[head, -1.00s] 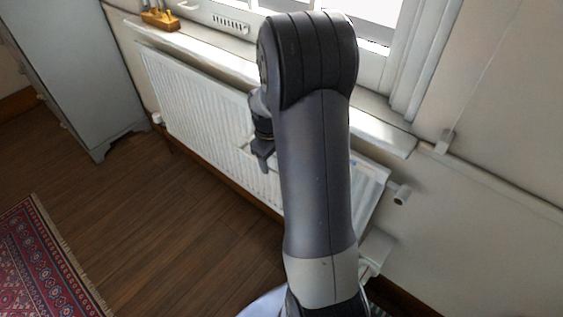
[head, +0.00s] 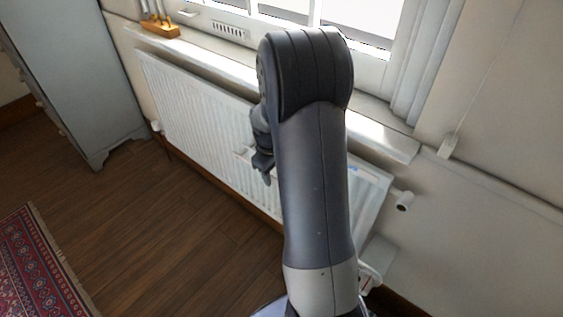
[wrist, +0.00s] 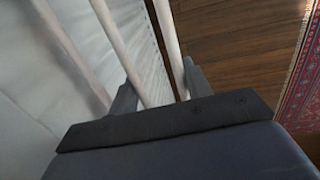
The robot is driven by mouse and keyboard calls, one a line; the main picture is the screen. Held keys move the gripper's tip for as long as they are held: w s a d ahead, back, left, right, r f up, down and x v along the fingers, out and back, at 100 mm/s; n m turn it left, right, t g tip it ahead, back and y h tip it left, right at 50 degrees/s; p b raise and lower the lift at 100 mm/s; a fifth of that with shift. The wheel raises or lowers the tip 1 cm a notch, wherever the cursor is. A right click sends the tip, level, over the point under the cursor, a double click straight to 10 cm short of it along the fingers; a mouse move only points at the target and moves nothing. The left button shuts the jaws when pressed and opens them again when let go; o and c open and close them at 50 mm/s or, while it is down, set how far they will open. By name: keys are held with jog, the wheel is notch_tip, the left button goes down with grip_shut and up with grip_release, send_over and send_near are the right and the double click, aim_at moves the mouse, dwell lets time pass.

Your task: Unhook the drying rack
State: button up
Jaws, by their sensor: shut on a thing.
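The drying rack (wrist: 121,45) shows in the wrist view as pale, slim bars running down between my fingers, with the slatted radiator behind them. My gripper (wrist: 160,90) is shut on a bar of the rack, one finger on each side. In the head view my gripper (head: 265,170) is in front of the radiator, left of my forearm. A short pale piece, perhaps of the rack, shows beside it. My arm hides most of the rack there, and I cannot tell whether its hooks still rest on the radiator.
The white radiator (head: 195,115) stands under the window sill (head: 205,50), with a valve (head: 404,201) at its right end. A wooden holder (head: 160,29) sits on the sill. A grey-blue cabinet (head: 80,75) stands left. Bare floor (head: 165,235) lies before the radiator, beside a red rug (head: 40,265).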

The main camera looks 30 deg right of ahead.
jog(key=shift+r, duration=0.25)
jog(key=shift+c, duration=0.3)
jog(key=shift+r+p, duration=1.1)
jog(key=shift+a, duration=0.15)
jog(key=s+a, duration=0.2)
jog(key=a, duration=0.4)
jog(key=shift+s+a, duration=0.15)
jog(key=shift+s, duration=0.05)
dwell(0.4)
jog(key=s+a+r+p, duration=0.2)
jog(key=a+r, duration=0.1)
jog(key=a, duration=0.2)
jog(key=shift+a, duration=0.35)
dwell(0.5)
